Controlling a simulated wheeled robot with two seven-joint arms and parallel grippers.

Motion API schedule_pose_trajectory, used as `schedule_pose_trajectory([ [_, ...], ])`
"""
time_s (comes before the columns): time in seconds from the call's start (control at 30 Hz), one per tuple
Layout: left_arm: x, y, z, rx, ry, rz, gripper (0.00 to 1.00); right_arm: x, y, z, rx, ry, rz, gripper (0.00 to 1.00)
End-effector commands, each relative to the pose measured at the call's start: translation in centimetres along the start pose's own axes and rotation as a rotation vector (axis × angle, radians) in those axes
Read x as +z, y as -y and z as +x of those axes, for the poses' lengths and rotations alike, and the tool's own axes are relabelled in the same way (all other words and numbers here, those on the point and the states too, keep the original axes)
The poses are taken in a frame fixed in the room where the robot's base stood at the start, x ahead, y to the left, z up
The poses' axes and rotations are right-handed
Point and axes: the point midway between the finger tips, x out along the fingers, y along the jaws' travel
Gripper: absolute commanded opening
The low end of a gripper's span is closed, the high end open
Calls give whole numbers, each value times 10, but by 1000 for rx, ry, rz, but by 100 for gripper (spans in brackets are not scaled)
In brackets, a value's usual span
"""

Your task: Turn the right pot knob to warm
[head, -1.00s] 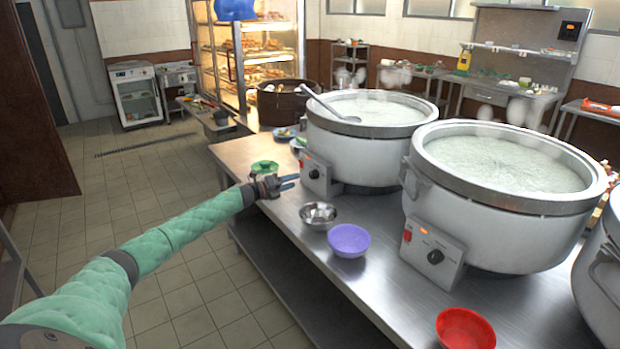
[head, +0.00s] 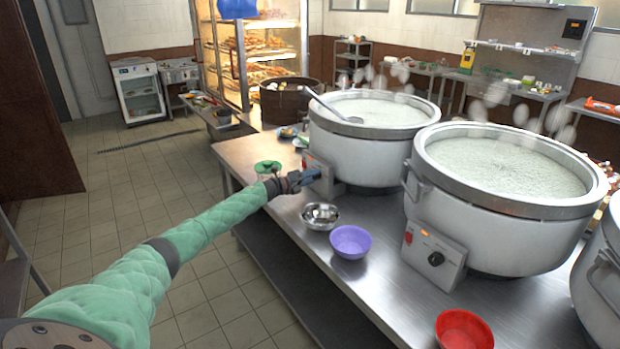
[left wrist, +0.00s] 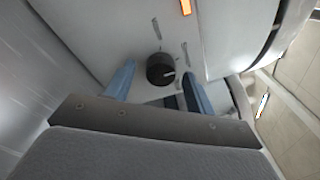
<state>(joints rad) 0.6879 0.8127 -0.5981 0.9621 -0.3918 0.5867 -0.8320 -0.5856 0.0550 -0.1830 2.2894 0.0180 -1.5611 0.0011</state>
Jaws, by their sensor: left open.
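A white pot (head: 360,155) of congee stands at the back of the steel counter, with a control box (head: 325,178) on its front. A larger pot (head: 490,230) stands to its right, with a black knob (head: 436,259) on its own box. My left gripper (head: 308,178) is at the back pot's box and hides its knob in the head view. In the left wrist view that black knob (left wrist: 160,69), with a pale pointer mark, lies between the open blue fingertips (left wrist: 157,72), with gaps on both sides. My right gripper is not in view.
A metal bowl (head: 320,216), a purple bowl (head: 350,241) and a red bowl (head: 464,330) stand along the counter's front. A third pot (head: 600,280) is cut off at the right edge. A ladle (head: 335,107) rests in the back pot.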

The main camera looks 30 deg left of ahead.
Motion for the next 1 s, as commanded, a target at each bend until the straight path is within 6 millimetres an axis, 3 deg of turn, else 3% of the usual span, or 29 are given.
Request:
schedule_pose_trajectory([
  [0.17,0,0,0,0,0,0,55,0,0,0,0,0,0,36],
  [0.4,0,0,0,0,0,0,10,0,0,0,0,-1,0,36],
  [0.77,0,-1,0,-3,3,-53,10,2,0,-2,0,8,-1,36],
  [1.0,-1,-2,0,-13,10,-207,10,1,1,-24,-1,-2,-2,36],
])
